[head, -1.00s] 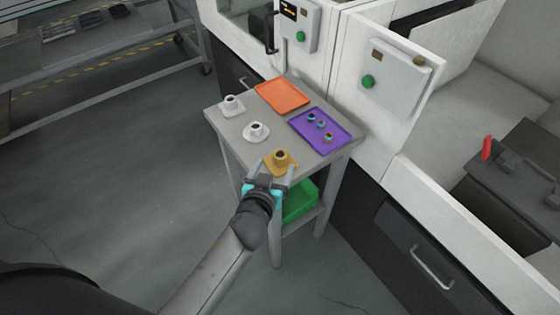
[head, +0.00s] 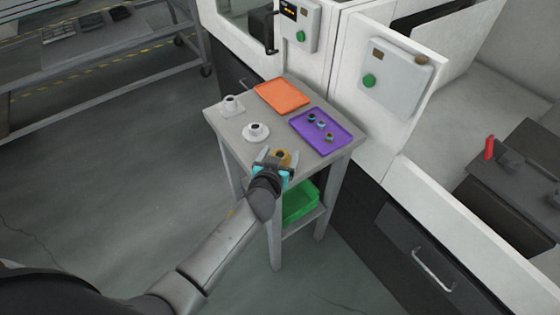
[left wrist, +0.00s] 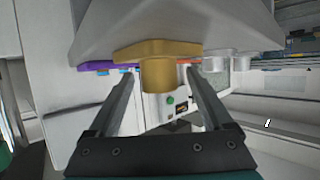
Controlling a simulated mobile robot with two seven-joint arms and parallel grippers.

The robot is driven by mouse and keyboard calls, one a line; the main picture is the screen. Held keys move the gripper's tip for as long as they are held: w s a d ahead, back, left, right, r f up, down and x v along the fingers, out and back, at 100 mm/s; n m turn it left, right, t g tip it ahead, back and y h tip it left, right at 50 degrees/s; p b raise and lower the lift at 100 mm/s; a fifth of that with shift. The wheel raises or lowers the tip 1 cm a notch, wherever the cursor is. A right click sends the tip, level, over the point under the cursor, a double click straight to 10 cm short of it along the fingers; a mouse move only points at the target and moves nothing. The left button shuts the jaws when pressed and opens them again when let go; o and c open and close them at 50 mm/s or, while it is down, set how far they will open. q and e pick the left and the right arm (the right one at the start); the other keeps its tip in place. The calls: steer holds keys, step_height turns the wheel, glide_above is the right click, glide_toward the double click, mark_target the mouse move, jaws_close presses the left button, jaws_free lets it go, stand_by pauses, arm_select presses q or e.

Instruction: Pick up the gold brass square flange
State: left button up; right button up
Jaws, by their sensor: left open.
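The gold brass square flange (head: 284,154) sits at the near corner of the small grey table, partly hidden by my left gripper (head: 276,161). The left wrist view, which looks upside down, shows its square plate and round hub (left wrist: 158,76). My left gripper's two fingers (left wrist: 160,88) are apart, one on each side of the hub. The gripper is open; I cannot tell whether either finger touches the flange. A white square flange (head: 231,106) and a white round flange (head: 256,131) stand farther left on the table. My right gripper is out of view.
The grey table (head: 229,129) also bears an orange tray (head: 282,95) and a purple tray (head: 333,138) with 3 small dark parts. A green bin (head: 299,204) is on the lower shelf. White machine cabinets (head: 388,80) stand close behind and to the right.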

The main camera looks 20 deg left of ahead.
arm_select(q)
jaws_close()
stand_by(0.6)
stand_by(0.7)
steer(key=shift+r, duration=0.2)
